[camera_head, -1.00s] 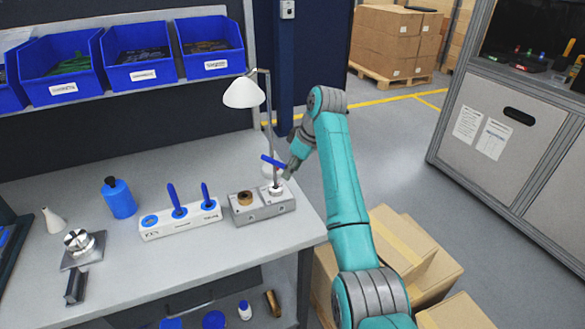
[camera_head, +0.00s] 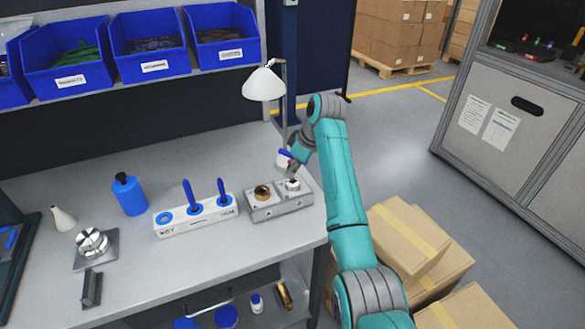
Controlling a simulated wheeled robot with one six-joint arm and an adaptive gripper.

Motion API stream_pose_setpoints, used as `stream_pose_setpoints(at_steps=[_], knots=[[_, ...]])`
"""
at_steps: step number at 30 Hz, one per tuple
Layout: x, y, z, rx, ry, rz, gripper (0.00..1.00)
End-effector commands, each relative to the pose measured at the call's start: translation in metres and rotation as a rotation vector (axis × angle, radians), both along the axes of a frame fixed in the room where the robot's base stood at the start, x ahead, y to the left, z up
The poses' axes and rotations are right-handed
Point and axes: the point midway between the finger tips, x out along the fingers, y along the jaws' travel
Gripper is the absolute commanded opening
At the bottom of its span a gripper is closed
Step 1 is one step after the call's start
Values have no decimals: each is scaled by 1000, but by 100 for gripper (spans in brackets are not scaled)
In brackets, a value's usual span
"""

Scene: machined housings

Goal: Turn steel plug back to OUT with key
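A grey metal housing (camera_head: 280,208) sits near the right end of the bench. Its right bore holds the steel plug (camera_head: 292,185), with a pale ring around it. Its left bore holds a brass-coloured plug (camera_head: 262,192). My gripper (camera_head: 291,165) is just above the steel plug, pointing down at a tilt. A blue key handle (camera_head: 286,153) sticks out to the left from between the fingers, so the gripper appears shut on the key. The key's tip is too small to tell whether it touches the plug. Any OUT mark is too small to read.
A white rack (camera_head: 196,215) marked KEY stands left of the housing, with two blue-handled tools upright and an empty left hole. A white lamp (camera_head: 264,84) stands close behind my gripper. A blue bottle (camera_head: 130,194) and a round steel fixture (camera_head: 92,243) stand farther left.

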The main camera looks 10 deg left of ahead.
Motion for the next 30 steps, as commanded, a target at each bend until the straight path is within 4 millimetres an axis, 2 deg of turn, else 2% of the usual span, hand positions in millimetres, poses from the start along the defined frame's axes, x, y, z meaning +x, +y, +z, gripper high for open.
stream_pose_setpoints(at_steps=[8, 16, 26, 30], knots=[[0, 0, 0, 0, 0, 13, 0], [0, -1, 0, -1, 1, 219, 0], [0, -1, 0, -1, 1, 247, 0], [1, -1, 1, 0, 0, 329, 0]])
